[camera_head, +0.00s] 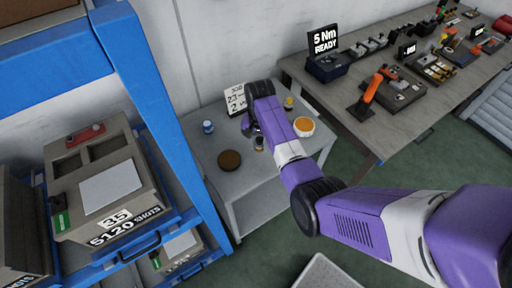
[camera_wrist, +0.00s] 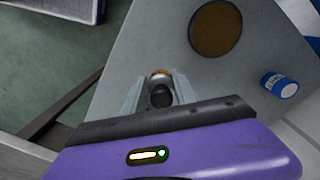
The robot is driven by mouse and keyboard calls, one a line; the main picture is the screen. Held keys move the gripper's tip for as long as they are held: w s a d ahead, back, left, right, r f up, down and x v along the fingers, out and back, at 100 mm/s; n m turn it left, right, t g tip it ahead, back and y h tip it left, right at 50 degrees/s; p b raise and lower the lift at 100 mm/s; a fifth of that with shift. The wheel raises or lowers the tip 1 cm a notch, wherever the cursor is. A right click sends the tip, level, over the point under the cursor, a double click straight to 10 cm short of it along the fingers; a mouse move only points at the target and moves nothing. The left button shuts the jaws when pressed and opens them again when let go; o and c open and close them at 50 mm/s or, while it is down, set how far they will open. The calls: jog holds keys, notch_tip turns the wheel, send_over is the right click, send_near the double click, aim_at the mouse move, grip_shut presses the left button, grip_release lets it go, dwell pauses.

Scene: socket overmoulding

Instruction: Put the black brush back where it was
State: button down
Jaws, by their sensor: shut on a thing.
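My gripper (camera_wrist: 160,92) is over the small grey table (camera_head: 258,182). Its two fingers are closed on a dark, round-ended thing, which looks like the black brush (camera_wrist: 160,97). A tan and white bit shows just beyond the dark end in the wrist view. In the head view my gripper (camera_head: 252,130) is low over the table's middle, and its fingers are mostly hidden by the wrist. A small dark and pale thing (camera_head: 259,144) shows just below it. I cannot tell whether the brush touches the table.
A brown round disc (camera_head: 230,160) lies left of my gripper, with a blue-and-white jar (camera_head: 208,127) behind it. A sign card (camera_head: 237,98) stands at the back. An orange-filled bowl (camera_head: 304,126) and a small yellow thing (camera_head: 288,102) are at the right. A blue rack (camera_head: 165,120) stands left.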

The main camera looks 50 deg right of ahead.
aim_at(259, 141)
jog(key=shift+s+f, duration=0.1)
jog(key=shift+f, duration=0.25)
notch_tip(259, 141, down, 4)
jog(key=b, duration=0.4)
jog(key=shift+f, duration=0.25)
jog(key=shift+r, duration=0.15)
jog(key=c, duration=1)
grip_release()
notch_tip(259, 141, up, 12)
